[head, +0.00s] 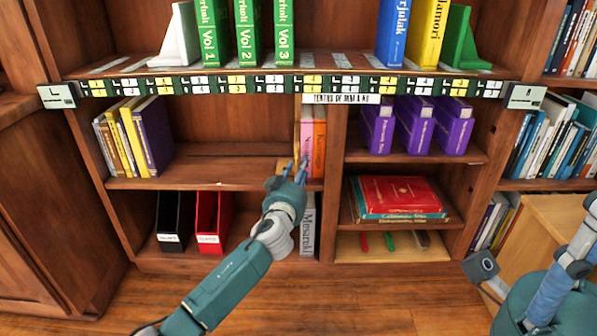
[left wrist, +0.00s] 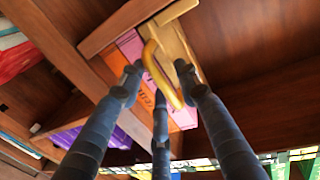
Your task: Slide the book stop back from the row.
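The book stop (head: 290,165) looks like a pale wooden piece on the middle shelf, left of a short row with a pink book (head: 306,138) and an orange book (head: 319,142). In the left wrist view its wooden body (left wrist: 176,45) stands beside the pink book, with a curved yellow handle (left wrist: 152,65). My left gripper (head: 300,168) is in front of it. Its fingers (left wrist: 158,80) are spread around the handle; contact is not clear. My right gripper (head: 575,265) shows only partly at the lower right edge, and its finger opening is hidden.
Left of the stop the middle shelf (head: 215,163) is bare up to yellow and purple books (head: 135,137). An upright divider (head: 335,185) stands right of the row. Below are black and red file holders (head: 210,220) and a grey book (head: 308,225). A labelled strip (head: 290,84) runs above.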

